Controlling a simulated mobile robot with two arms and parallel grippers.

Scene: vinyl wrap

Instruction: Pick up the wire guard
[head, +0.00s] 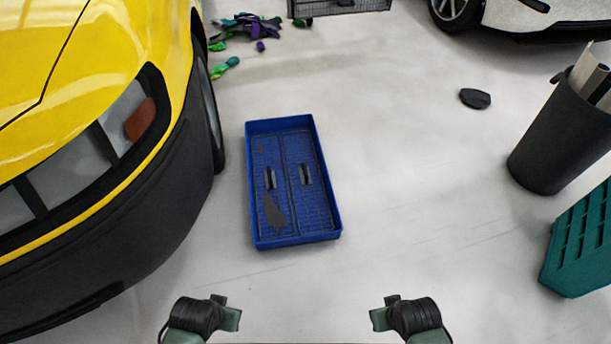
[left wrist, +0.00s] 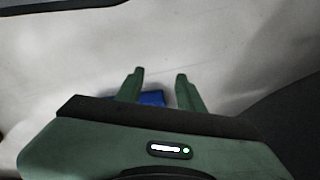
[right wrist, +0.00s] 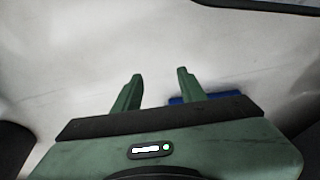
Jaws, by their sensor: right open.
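A grey mesh-sided item (head: 340,6) stands on the floor at the top edge of the head view, partly cut off; it may be the wire guard, but I cannot tell for sure. My left gripper (head: 232,314) and right gripper (head: 379,314) are low in the head view, far from it. In the left wrist view my left gripper (left wrist: 160,72) has its fingers apart with nothing between them. In the right wrist view my right gripper (right wrist: 160,72) is also open and empty.
A blue tray (head: 330,205) lies on the floor ahead. A yellow car (head: 100,60) is at left, a white car (head: 560,12) at top right. A dark bin (head: 545,150), teal crate (head: 580,250) and dark lump (head: 475,98) are right. Colourful scraps (head: 250,25) lie at the back.

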